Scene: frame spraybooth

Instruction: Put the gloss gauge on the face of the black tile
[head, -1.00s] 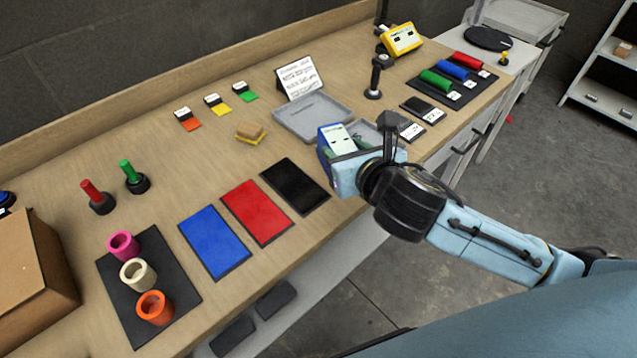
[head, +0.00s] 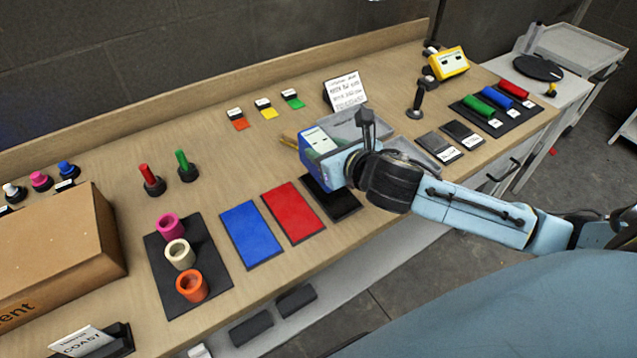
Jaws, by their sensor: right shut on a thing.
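The gloss gauge, a blue box with a white top face (head: 319,143), is held in my right gripper (head: 338,163). The gripper is shut on it. The gauge appears above the far part of the black tile (head: 340,206). I cannot tell how large the gap between them is. The black tile lies on the bench at the right end of a row, beside the red tile (head: 293,213) and the blue tile (head: 251,235). Its far part is hidden behind the gauge and gripper. My left gripper is not in view.
A white sign (head: 345,91) stands at the back. A dark mat (head: 190,265) with three coloured rings lies left of the tiles. A cardboard box (head: 60,250) stands at far left.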

